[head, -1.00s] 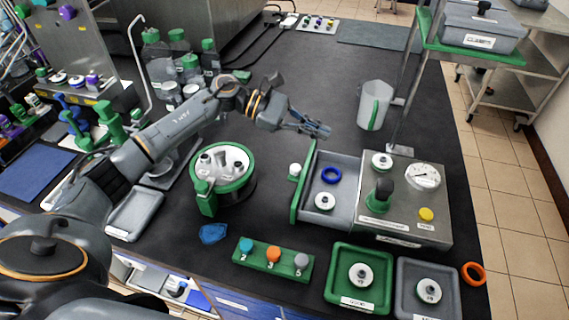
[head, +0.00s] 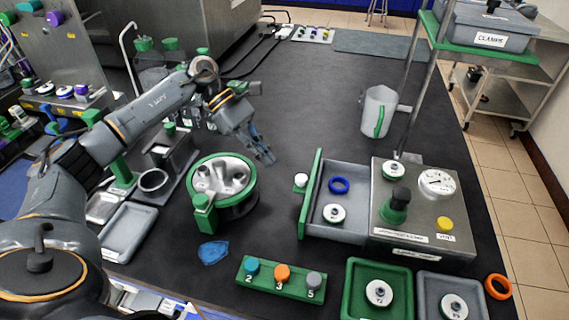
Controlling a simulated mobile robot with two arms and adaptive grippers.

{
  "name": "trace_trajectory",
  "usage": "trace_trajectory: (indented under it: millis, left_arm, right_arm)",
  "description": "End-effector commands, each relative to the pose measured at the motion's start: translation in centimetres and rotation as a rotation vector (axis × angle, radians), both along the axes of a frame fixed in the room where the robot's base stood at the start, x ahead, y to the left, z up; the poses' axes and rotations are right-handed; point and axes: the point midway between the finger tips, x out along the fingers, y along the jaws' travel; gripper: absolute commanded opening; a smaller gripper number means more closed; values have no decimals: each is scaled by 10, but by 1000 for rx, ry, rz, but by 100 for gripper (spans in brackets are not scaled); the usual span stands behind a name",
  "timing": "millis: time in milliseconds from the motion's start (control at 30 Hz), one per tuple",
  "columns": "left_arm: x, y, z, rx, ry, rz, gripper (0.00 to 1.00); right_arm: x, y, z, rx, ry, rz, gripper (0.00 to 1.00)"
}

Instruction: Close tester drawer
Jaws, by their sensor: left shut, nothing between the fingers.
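The tester (head: 425,217) is a grey metal box with a gauge, a green-based black knob and a yellow button, right of centre in the head view. Its drawer (head: 352,228) stands open to the left, with a green front panel (head: 311,195) and a white knob (head: 300,180). A blue ring (head: 339,185) and a white round fitting (head: 334,214) lie in the drawer. My left gripper (head: 267,157) is shut and empty, pointing down, left of and apart from the drawer front. My right gripper is not in view.
A round green-rimmed holder (head: 223,181) stands left of the drawer. A green block with numbered plugs (head: 281,281), green tray (head: 378,292) and grey tray (head: 452,297) lie in front. A clear jug (head: 377,112) stands behind the tester.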

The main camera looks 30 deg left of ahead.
Motion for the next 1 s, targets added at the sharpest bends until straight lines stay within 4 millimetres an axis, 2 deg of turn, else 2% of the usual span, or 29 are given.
trace_trajectory:
  millis: [100, 300, 500, 833, 933, 1000]
  left_arm:
    - [-2, -18, -13, -2, 2, -3, 0]
    - [-3, -45, -11, -1, 0, -1, 0]
    - [-3, -54, -13, -1, -1, 1, 0]
    - [-2, -56, -14, -2, -1, -1, 0]
    - [1, -69, -15, -3, -4, -4, 0]
    - [5, -86, -16, -5, -5, -6, 0]
  right_arm:
    - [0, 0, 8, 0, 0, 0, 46]
    - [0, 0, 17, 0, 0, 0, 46]
    - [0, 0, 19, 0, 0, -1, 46]
    - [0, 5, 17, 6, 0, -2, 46]
    - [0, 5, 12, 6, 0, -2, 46]
    - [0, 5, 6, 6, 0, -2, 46]
